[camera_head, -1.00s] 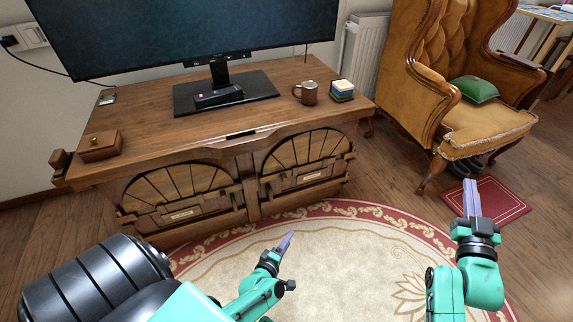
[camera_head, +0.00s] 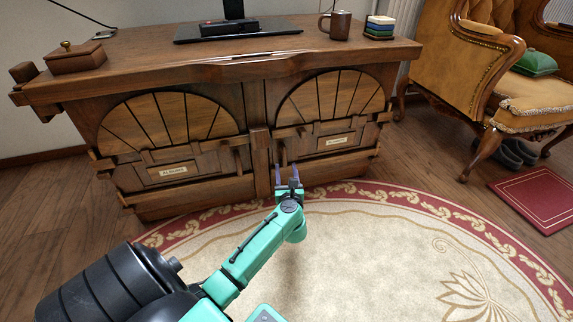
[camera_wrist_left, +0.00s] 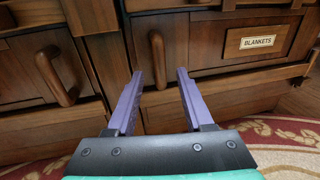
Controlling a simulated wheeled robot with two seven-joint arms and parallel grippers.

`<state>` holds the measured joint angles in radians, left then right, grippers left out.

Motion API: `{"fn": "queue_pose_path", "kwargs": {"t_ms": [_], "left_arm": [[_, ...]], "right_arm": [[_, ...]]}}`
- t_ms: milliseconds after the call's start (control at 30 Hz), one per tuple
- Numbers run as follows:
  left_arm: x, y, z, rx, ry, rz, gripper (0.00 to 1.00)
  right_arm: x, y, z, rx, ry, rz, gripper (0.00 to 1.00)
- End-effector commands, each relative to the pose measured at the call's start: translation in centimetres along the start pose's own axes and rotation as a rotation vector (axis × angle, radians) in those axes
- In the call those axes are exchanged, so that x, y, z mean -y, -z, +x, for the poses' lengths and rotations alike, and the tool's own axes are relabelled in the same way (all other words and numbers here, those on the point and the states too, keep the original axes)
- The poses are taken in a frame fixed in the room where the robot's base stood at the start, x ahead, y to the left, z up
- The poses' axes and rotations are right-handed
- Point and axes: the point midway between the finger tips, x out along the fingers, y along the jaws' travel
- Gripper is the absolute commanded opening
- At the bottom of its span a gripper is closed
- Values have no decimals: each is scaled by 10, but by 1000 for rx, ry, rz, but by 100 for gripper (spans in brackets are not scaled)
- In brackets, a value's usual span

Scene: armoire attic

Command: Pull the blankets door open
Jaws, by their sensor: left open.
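The blankets door (camera_head: 330,110) is the right-hand door of the wooden cabinet, with an arched slatted panel, and it looks shut. Its label reads BLANKETS in the left wrist view (camera_wrist_left: 257,42). Its upright wooden handle (camera_wrist_left: 157,60) is near the door's left edge and also shows in the head view (camera_head: 284,152). My left gripper (camera_head: 288,172) is open and empty in front of this handle. In the left wrist view its purple fingers (camera_wrist_left: 160,85) point at the cabinet, with the handle between and just beyond the tips. My right gripper is out of view.
The left cabinet door (camera_head: 172,140) has its own handle (camera_wrist_left: 57,76), left of my gripper. A mug (camera_head: 336,24) and a wooden box (camera_head: 76,58) stand on the top. A round rug (camera_head: 350,250) lies in front. The armchair (camera_head: 500,80) is at the right.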

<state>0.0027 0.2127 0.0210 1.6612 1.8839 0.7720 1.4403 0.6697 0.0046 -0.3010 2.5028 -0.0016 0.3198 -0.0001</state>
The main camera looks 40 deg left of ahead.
Motion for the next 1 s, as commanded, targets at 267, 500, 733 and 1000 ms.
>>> {"fn": "queue_pose_path", "kwargs": {"t_ms": [267,500,733,1000], "left_arm": [[0,3,52,2,0,2,52],[0,0,56,0,1,3,52],[0,0,56,0,1,3,0],[0,1,56,0,1,3,0]], "right_arm": [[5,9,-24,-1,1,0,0],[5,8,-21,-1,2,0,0],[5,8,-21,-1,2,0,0],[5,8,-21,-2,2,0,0]]}}
